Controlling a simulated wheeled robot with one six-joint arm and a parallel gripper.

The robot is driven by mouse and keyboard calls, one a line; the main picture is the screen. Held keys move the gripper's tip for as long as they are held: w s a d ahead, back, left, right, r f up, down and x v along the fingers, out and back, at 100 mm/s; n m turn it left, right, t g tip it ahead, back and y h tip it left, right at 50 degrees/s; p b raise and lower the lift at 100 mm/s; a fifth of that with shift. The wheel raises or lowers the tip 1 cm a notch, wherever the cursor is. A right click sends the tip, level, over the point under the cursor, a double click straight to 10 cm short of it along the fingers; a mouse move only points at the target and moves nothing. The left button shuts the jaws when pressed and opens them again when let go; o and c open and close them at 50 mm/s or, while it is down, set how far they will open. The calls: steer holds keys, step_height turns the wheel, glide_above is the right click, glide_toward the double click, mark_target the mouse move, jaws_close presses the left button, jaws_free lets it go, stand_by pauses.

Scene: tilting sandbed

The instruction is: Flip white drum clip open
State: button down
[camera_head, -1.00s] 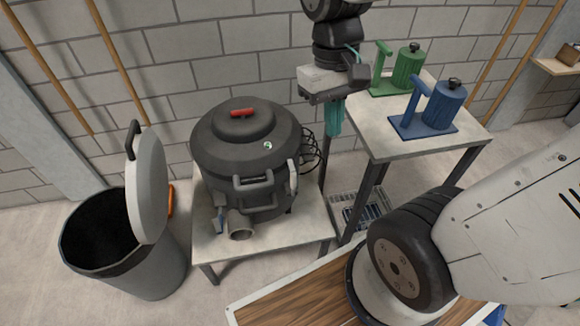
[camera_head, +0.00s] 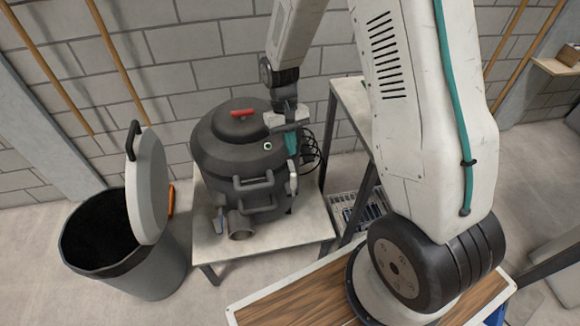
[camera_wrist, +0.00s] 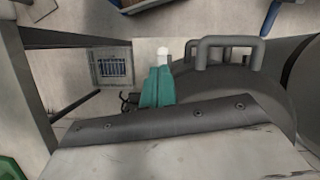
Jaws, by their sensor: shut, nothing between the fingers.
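The black drum (camera_head: 222,165) stands on a small table, with its lid on and a red handle on top. The white drum clip (camera_head: 293,178) is on the drum's right side, upright against the wall below the lid rim. My gripper (camera_head: 291,145) has teal fingers, which are shut and empty, just above the white clip near the lid's right edge. In the wrist view, the white clip (camera_wrist: 190,50) shows just beyond the teal fingers (camera_wrist: 157,86), partly hidden by them. I cannot tell whether the fingers touch it.
The small table (camera_head: 285,235) has bare room in front of the drum. A taller table (camera_head: 350,95) is close on the right.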

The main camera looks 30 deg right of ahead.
steer(key=w+t, duration=0.1)
steer(key=w, duration=0.1)
steer(key=shift+w, duration=0.35)
steer(key=shift+f, duration=0.1)
glide_toward(293, 186)
steer(key=f, duration=0.1)
steer(key=w+f, duration=0.1)
steer(key=f, duration=0.3)
steer(key=shift+w+d+f, duration=0.15)
steer(key=shift+w+d, duration=0.1)
steer(key=shift+d, duration=0.15)
steer(key=shift+s, duration=0.15)
